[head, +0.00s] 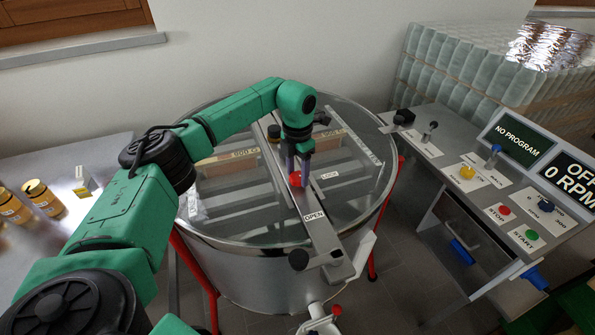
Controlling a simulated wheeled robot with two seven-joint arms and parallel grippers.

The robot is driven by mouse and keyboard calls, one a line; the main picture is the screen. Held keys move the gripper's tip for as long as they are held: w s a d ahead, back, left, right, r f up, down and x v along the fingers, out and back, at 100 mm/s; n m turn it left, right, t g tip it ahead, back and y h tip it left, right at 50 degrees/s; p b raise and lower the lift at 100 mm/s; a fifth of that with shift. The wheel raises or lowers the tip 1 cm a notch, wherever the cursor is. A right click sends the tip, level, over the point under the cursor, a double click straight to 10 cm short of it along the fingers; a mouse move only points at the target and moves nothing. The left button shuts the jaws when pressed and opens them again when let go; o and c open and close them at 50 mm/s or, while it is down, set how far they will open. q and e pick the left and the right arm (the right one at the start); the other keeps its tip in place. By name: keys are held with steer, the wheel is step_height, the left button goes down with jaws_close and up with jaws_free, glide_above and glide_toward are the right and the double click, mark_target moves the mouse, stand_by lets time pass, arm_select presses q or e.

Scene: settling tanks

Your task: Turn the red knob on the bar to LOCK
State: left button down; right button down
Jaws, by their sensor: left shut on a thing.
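The red knob (306,204) sits on the metal bar (326,238) that runs across the top of the round steel tank (240,266). An OPEN label (314,217) is on the bar just nearer to me than the knob. A LOCK label (330,175) is to the right of the knob. My left gripper (297,183) points down from above and is shut on the red knob. Its fingers hide part of the knob, so I cannot tell its exact angle. My right gripper is not in view.
A control panel (478,178) with buttons, levers and two screens stands at the right. Wrapped clear jars (470,75) are stacked behind it. Gold-lidded jars (40,196) stand on the left table (92,155). A white handle (365,250) sticks out at the tank's front.

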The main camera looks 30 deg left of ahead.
mark_target(297, 176)
arm_select(q)
steer(key=shift+n, duration=1.7)
steer(key=shift+c, duration=1.1)
jaws_free()
steer(key=shift+r, duration=0.15)
steer(key=shift+w+r, duration=0.1)
steer(key=shift+r, duration=0.25)
step_height(297, 176, up, 14)
steer(key=b, duration=0.2)
steer(key=shift+f, duration=0.15)
